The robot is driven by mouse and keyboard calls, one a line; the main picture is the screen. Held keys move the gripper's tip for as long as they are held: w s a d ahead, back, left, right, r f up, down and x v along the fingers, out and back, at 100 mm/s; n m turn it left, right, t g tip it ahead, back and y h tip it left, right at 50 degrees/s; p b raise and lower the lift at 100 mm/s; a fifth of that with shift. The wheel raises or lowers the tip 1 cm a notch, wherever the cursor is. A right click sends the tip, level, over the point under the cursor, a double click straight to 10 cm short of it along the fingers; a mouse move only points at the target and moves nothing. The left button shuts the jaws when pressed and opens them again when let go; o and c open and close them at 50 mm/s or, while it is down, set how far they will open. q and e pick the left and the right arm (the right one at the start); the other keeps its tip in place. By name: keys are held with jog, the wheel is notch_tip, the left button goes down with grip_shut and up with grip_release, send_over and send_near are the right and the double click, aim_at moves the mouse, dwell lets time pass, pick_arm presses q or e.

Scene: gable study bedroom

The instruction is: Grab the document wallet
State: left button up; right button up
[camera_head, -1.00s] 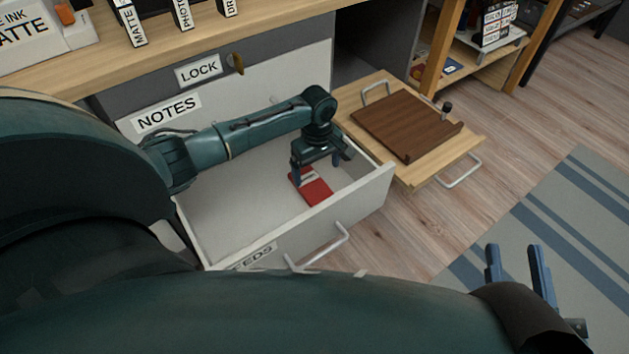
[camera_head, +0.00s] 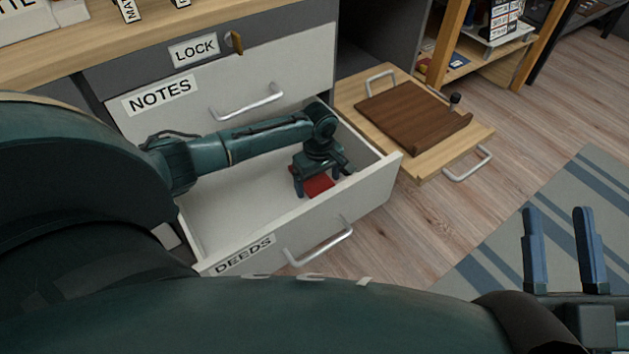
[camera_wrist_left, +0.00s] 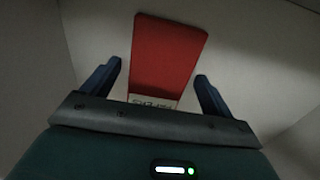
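The document wallet (camera_head: 318,185) is a flat red thing with a pale printed label, lying in the open drawer marked DEEDS (camera_head: 225,215). It also shows in the left wrist view (camera_wrist_left: 168,55), where its near end lies between the fingers. My left gripper (camera_head: 322,188) reaches down into the drawer over the wallet and hides part of it. In the left wrist view its fingers (camera_wrist_left: 160,85) are spread wide, one on each side of the wallet, with gaps between. My right gripper (camera_head: 560,245) is open and empty at the lower right, over the rug.
The NOTES drawer (camera_head: 190,105) and LOCK drawer (camera_head: 140,70) above are shut. A wooden tray with a brown board (camera_head: 412,120) stands right of the drawer. The drawer's front wall (camera_head: 365,205) and sides surround my left gripper. Striped rug (camera_head: 590,190) at right.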

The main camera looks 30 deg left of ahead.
pick_arm(q)
jog(key=c, duration=1)
